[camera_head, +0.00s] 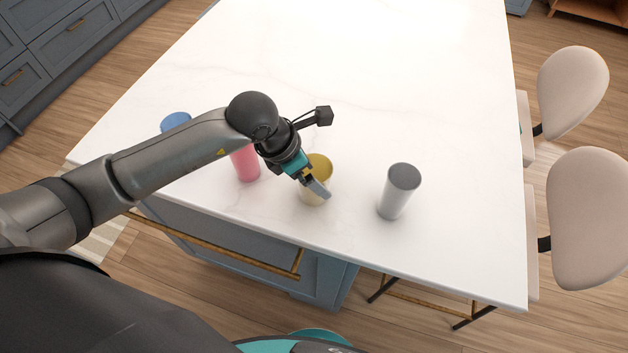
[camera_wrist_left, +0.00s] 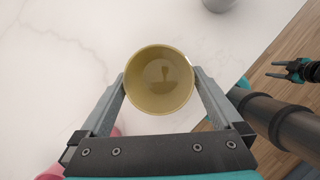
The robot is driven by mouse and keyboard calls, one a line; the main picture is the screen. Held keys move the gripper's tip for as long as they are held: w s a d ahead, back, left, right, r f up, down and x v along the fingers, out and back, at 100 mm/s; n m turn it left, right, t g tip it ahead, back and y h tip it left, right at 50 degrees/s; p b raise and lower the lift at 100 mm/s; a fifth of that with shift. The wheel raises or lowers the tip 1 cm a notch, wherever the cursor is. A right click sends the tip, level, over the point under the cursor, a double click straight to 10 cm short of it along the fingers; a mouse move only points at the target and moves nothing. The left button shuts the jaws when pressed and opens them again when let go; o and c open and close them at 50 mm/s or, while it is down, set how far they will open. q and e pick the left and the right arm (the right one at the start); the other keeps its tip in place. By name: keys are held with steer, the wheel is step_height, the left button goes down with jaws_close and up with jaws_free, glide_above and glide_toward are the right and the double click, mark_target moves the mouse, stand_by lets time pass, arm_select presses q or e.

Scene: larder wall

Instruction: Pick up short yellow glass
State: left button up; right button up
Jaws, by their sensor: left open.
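The short yellow glass (camera_head: 321,168) stands upright on the white counter near its front edge, between a pink glass and a grey one. My left gripper (camera_head: 316,184) is over it, and its fingers partly hide it in the head view. In the left wrist view the yellow glass (camera_wrist_left: 159,80) shows from above, round and empty, between the two open fingers of my left gripper (camera_wrist_left: 160,95). The fingers are on either side of the rim, very close to it; I cannot tell whether they touch. My right gripper (camera_wrist_left: 297,70) shows small at the right of the left wrist view.
A pink glass (camera_head: 246,165) stands just left of the yellow one, partly behind my left arm. A blue item (camera_head: 175,121) is farther left. A grey glass (camera_head: 399,190) stands to the right. The white counter (camera_head: 400,80) behind is clear. Chairs (camera_head: 585,215) line the right side.

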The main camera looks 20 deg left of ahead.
mark_target(320, 179)
arm_select(q)
steer(key=shift+x, duration=2.2)
steer(key=shift+c, duration=0.4)
steer(key=shift+w, duration=0.1)
steer(key=c, duration=1.3)
steer(key=shift+o, duration=0.2)
steer(key=shift+r, duration=0.15)
